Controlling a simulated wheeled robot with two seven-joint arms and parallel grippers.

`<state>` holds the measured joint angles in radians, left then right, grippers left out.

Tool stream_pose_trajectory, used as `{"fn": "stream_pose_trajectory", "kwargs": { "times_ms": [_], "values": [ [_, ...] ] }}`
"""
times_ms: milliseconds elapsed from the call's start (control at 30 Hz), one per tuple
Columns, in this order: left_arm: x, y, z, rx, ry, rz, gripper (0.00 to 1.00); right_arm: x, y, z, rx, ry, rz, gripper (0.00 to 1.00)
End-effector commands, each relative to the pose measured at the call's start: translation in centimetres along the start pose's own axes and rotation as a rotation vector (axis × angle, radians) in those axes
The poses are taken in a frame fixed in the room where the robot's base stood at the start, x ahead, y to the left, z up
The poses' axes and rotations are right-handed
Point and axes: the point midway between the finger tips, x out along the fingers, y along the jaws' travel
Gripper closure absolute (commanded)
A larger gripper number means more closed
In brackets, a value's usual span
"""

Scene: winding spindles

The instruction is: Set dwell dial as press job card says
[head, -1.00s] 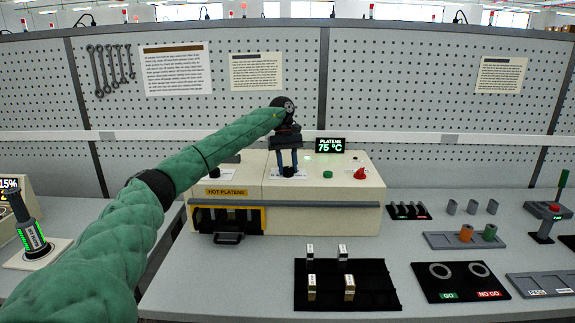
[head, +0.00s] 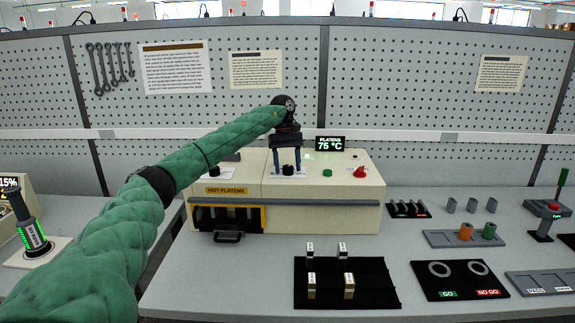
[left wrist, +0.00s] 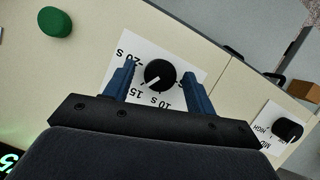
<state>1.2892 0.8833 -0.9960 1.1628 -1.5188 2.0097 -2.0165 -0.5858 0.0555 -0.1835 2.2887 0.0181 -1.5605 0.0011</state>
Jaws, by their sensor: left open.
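The dwell dial (left wrist: 160,75) is a round black knob on a white scale plate (left wrist: 182,62) marked 10 s, 15 and 20 s, which appears upside down in the left wrist view. Its white pointer slants down-left, toward the 15 mark. In the head view the dial (head: 288,170) sits on top of the cream press (head: 325,188). My left gripper (head: 287,166) points down over it, with its open blue fingers on either side of the knob; contact cannot be told. Pinned cards (head: 256,70) hang behind; their text is too small to read. My right gripper is not in view.
A second black knob (left wrist: 287,129) is marked MID and HIGH. A green button (head: 327,174), red knob (head: 360,172) and display (head: 330,145) reading 75 °C are right of the dial. A black tray (head: 375,285) holds small blocks in front.

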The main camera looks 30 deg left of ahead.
Motion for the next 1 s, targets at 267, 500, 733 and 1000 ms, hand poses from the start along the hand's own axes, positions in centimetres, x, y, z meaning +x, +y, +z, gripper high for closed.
{"fn": "stream_pose_trajectory", "kwargs": {
  "times_ms": [267,500,733,1000],
  "values": [
    [-1.1,0.0,0.0,-0.001,0.001,0.0,0.44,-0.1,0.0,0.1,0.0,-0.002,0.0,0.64],
    [-3.6,0.0,0.0,-0.001,0.002,0.001,0.44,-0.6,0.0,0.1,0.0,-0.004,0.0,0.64],
    [-5.8,0.1,0.0,-0.001,0.001,0.0,0.44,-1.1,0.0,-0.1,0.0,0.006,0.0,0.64],
    [-7.5,0.1,-0.1,0.001,0.0,0.0,0.44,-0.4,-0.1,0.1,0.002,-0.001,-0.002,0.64]
  ]
}}
